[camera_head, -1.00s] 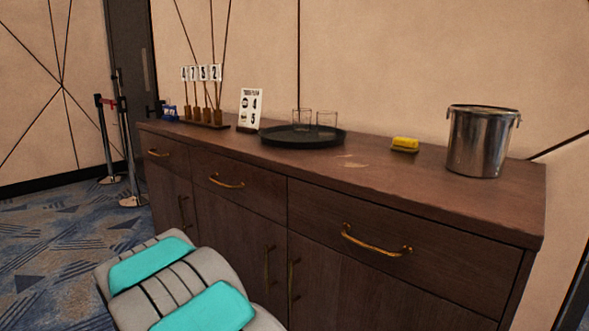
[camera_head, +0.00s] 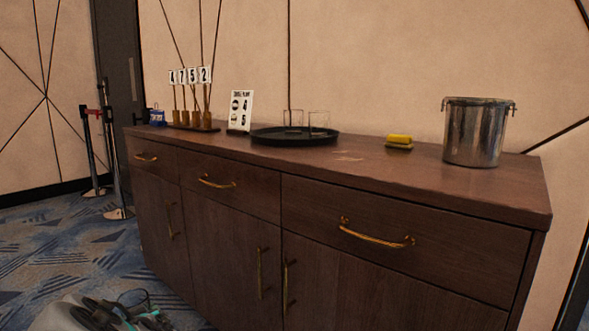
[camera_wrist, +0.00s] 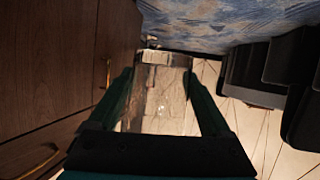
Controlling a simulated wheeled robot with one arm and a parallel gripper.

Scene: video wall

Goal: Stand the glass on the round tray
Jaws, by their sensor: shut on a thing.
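The round tray (camera_head: 270,142) is black and lies on top of the wooden sideboard in the head view. Two clear glasses (camera_head: 319,124) stand upright on it, close together at its back and right. My gripper (camera_wrist: 160,80) is shut on a clear glass (camera_wrist: 163,98), which fills the space between the two dark green fingers in the wrist view. In the head view, my gripper (camera_head: 112,314) and the glass rim (camera_head: 133,298) just show at the bottom left edge, low in front of the sideboard and well below the tray. The glass's exact tilt is hard to tell.
The sideboard top (camera_head: 370,169) also bears a number stand (camera_head: 193,126), a white sign (camera_head: 240,111), a yellow sponge (camera_head: 399,140) on a small dish and a metal bucket (camera_head: 475,132). Barrier posts (camera_head: 114,165) stand at the left. Drawer handles (camera_head: 376,236) stick out in front.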

